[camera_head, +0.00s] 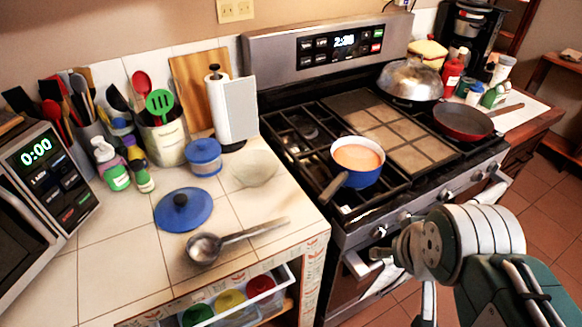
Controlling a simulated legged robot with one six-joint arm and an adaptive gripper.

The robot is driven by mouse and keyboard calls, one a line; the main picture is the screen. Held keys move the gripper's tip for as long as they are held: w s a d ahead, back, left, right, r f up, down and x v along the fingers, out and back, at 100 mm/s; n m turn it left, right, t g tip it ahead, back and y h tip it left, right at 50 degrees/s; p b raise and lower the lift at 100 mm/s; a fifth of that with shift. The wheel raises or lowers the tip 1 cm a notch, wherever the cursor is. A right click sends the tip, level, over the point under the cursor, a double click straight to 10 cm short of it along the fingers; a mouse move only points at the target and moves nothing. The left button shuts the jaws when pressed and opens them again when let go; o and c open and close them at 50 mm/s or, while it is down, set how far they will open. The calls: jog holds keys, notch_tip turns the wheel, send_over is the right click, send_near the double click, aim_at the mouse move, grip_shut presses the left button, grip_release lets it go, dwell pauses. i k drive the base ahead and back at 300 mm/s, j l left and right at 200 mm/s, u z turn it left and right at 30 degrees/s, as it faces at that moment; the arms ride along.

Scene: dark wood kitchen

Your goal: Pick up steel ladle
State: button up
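The steel ladle (240,236) lies on the tiled counter (115,265) near its front edge. Its round bowl is at the left, and its handle points right and slightly away, towards the stove. My gripper (388,258) is at the lower right, in front of the stove and well to the right of the ladle, apart from it. Its fingers do not show clearly, so I cannot tell whether it is open or shut. I see nothing held in it.
A blue lid (183,209) lies just behind the ladle, with a clear bowl (255,168) further back. A blue saucepan (357,171) with orange contents sits on the stove. An open drawer (235,303) with colored bowls is below the counter. A microwave (40,190) stands left.

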aim_at(202, 249)
jog(key=u, duration=1.35)
jog(key=i+u, duration=0.2)
jog(key=k+l, duration=0.05)
